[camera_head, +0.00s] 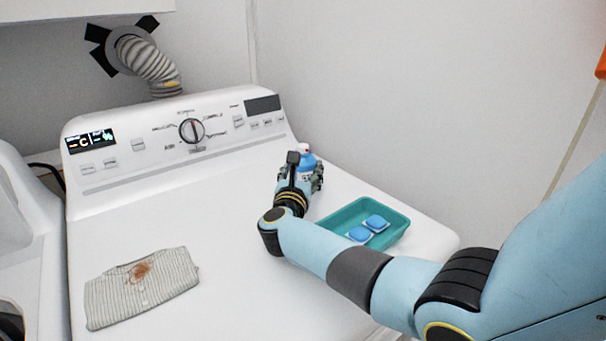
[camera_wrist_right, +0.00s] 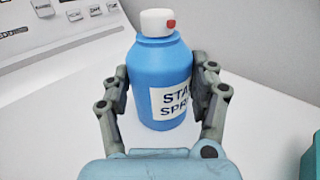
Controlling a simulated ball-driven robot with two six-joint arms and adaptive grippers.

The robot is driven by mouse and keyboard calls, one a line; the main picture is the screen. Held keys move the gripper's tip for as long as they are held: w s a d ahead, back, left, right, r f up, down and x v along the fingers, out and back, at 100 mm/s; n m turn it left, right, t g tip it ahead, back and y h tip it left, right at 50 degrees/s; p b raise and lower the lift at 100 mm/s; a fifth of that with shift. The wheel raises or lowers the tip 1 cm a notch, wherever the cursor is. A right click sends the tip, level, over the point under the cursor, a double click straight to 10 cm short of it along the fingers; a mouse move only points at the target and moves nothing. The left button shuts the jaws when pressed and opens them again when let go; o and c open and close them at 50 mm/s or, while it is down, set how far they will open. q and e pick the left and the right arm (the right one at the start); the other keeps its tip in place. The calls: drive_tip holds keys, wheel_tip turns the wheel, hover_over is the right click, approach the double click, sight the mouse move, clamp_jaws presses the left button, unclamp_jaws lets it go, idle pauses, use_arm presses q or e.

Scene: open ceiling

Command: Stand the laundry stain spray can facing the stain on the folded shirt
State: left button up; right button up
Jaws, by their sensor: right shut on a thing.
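The spray can (camera_wrist_right: 162,75) is blue with a white cap, a red nozzle dot and a white label reading "STA… SPR…". In the right wrist view it stands upright between the fingers of my right gripper (camera_wrist_right: 165,100), which is shut on it. In the head view the can (camera_head: 306,153) shows partly behind my right gripper (camera_head: 302,178), near the back right of the machine top. The nozzle dot and label face right of centre in the wrist view. The folded striped shirt (camera_head: 165,287) lies at the front left, with a reddish-brown stain (camera_head: 141,271) near its upper middle. My left gripper is not in view.
A teal tray (camera_head: 397,219) with blue-and-white pods (camera_head: 376,223) sits right of my right gripper, partly behind my arm. The control panel (camera_head: 190,132) rises at the back. The white top (camera_head: 215,225) between shirt and gripper is clear.

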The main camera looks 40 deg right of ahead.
drive_tip(key=c, duration=0.7)
drive_tip(key=shift+r, duration=0.1)
drive_tip(key=shift+c, duration=0.5)
drive_tip(key=shift+r, duration=0.1)
